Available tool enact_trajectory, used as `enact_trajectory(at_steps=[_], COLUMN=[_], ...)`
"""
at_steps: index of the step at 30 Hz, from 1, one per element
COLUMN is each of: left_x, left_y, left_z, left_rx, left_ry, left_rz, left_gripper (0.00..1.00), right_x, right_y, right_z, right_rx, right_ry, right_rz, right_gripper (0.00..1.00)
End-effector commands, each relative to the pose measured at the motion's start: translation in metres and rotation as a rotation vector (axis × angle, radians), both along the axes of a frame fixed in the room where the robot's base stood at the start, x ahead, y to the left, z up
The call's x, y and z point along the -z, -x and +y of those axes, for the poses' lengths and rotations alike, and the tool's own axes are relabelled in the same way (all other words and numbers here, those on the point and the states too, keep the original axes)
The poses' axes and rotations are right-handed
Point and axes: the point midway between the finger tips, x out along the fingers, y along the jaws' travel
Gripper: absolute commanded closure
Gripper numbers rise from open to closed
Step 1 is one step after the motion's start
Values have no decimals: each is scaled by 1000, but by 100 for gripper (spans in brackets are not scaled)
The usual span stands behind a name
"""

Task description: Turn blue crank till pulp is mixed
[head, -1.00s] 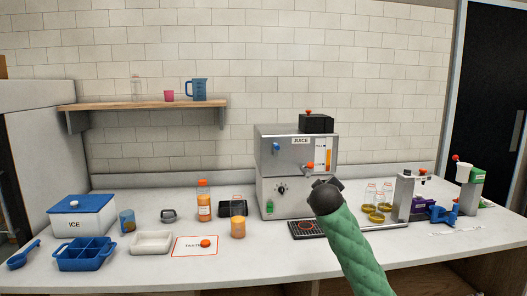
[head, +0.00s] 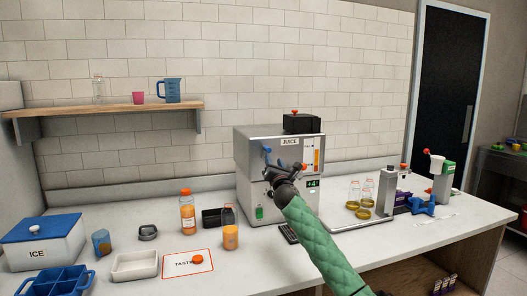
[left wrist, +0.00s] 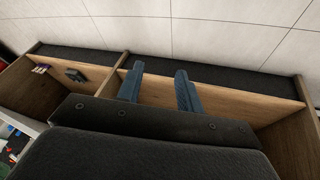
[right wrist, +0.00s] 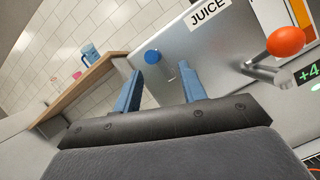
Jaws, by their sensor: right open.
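The blue crank shows as a round blue knob (right wrist: 152,57) on the upper front of the steel juicer (right wrist: 235,35) in the right wrist view. My right gripper (right wrist: 159,70) is open and empty, and the knob appears beyond the gap between its fingers, apart from them. In the head view my right gripper (head: 275,165) is in front of the juicer (head: 250,180) and partly covers its face, near the blue knob (head: 267,150). My left gripper (left wrist: 160,72) is open and empty, low by the wooden shelving. I cannot see the pulp.
An orange-knobbed lever (right wrist: 285,42) sticks out right of my right gripper, by a green display (right wrist: 308,73). An orange bottle (head: 187,215) and juice cup (head: 231,237) stand left of the juicer. Glass bottles (head: 354,192) stand right of it.

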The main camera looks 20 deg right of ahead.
Motion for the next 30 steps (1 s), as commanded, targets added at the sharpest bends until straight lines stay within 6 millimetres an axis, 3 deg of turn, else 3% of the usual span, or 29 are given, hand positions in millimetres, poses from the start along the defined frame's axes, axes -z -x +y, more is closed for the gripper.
enact_trajectory(at_steps=[3, 10, 24, 30], left_x=[-1, -2, -16, -18], left_y=[-2, -2, 2, 3], left_z=[0, 1, 14, 17], left_rx=[-3, -5, -12, -13], left_ry=[3, 0, -32, -38], left_rz=[-10, -7, 23, 31], left_gripper=[64, 64, 64, 64], right_x=[-3, -7, -29, -33], right_y=[1, -4, -60, -70], right_z=[6, 6, 4, 3], right_rx=[16, 46, 46, 47], right_ry=[126, 202, 199, 199], right_rz=[-11, -7, -6, -7], right_gripper=[59, 59, 59, 59])
